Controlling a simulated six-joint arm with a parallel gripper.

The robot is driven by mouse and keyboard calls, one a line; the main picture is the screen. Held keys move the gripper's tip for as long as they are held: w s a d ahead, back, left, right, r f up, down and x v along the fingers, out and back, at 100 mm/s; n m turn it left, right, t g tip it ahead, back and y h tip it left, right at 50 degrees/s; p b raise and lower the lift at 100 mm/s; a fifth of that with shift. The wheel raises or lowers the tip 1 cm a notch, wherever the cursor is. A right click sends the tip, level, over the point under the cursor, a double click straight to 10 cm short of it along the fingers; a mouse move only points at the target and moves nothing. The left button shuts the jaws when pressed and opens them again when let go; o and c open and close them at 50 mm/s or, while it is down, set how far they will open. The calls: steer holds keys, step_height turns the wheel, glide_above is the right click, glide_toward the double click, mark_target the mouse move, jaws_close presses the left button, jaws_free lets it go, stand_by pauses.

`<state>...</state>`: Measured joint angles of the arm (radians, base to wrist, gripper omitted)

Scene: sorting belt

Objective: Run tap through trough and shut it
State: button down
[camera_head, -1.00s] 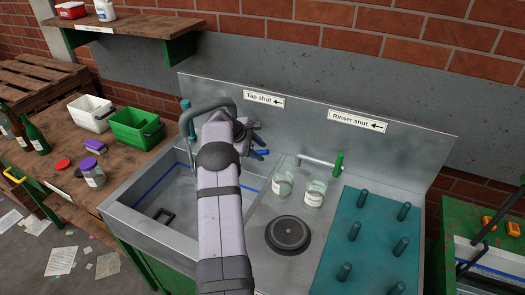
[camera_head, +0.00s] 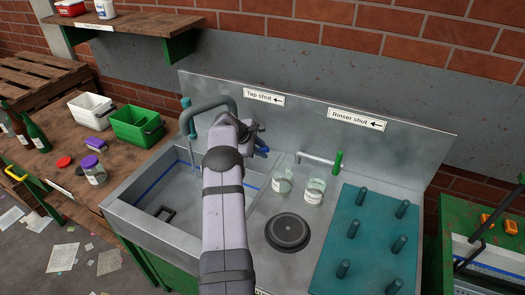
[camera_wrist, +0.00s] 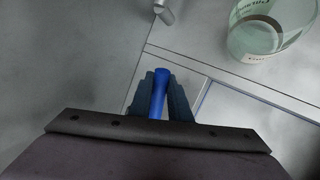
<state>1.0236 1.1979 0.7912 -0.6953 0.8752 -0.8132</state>
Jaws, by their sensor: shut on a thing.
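The trough (camera_head: 140,229) is a grey metal basin at the left of the bench, with a blue line along its inner walls. The tap spout (camera_head: 205,108) is a grey-green bent pipe arching over it. A thin pale streak drops below the spout's end; it looks like water. The blue tap lever (camera_wrist: 159,92) sits between both fingers in the wrist view. My gripper (camera_wrist: 162,95) is shut on this lever, right of the spout. In the head view my arm hides the lever's base and much of the trough's right side.
Two clear jars (camera_head: 283,181) (camera_head: 314,191) stand right of my gripper, below the rinser with its green handle (camera_head: 338,160). A round black rinser pad (camera_head: 287,232) and a teal peg board (camera_head: 350,225) lie further right. The back panel carries a "Tap shut" label (camera_head: 264,97) with a left arrow.

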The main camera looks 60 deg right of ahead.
steer(key=shift+w, duration=0.1)
steer(key=shift+w+r+g+b, duration=0.1)
steer(key=shift+r+g+b, duration=0.05)
steer(key=shift+g+b, duration=0.3)
steer(key=shift+r, duration=0.25)
steer(key=c, duration=1.6)
jaws_free()
steer(key=shift+c, duration=0.2)
steer(key=shift+w+r, duration=0.1)
steer(key=b+v, duration=0.2)
steer(key=v, duration=0.5)
steer(key=shift+b, duration=0.4)
